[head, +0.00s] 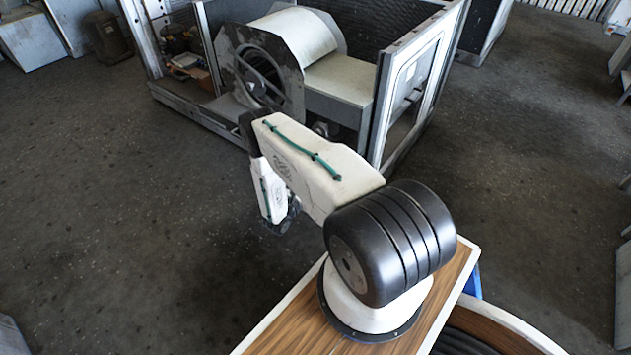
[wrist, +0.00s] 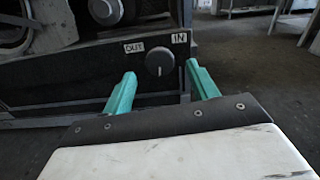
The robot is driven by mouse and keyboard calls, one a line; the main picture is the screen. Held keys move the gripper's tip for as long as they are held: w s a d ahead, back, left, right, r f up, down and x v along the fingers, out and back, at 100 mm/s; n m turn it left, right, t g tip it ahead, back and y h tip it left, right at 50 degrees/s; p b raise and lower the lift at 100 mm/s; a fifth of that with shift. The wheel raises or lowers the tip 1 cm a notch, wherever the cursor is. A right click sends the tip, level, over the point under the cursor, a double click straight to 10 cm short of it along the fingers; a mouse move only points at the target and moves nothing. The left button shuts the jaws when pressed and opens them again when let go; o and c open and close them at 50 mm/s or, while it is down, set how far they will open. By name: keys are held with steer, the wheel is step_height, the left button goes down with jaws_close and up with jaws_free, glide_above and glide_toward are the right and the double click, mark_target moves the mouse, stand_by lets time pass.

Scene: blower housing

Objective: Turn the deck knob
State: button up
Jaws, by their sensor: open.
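The deck knob (wrist: 160,62) is a round dark grey knob on the dark panel in the wrist view. A label reading "OUT" (wrist: 135,47) is to its left and one reading "IN" (wrist: 179,38) is above right. My gripper (wrist: 162,80) shows two green fingers, spread apart and empty. The knob appears between and beyond the fingertips; I see no contact. In the head view, my arm reaches toward the blower housing (head: 335,75); the knob and the fingers cannot be made out there.
The housing's frame and side panel (head: 412,85) stand at the far side of my arm. A blower drum (head: 290,35) sits inside it. The dark floor (head: 120,190) is open to the left. Grey boxes (head: 30,40) stand at the upper left.

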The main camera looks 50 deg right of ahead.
steer(key=shift+w+d, duration=0.15)
steer(key=shift+d, duration=2.05)
steer(key=c, duration=1)
steer(key=m, duration=2.1)
steer(key=shift+s+f+m, duration=0.1)
steer(key=shift+s+m, duration=0.1)
steer(key=shift+m, duration=0.4)
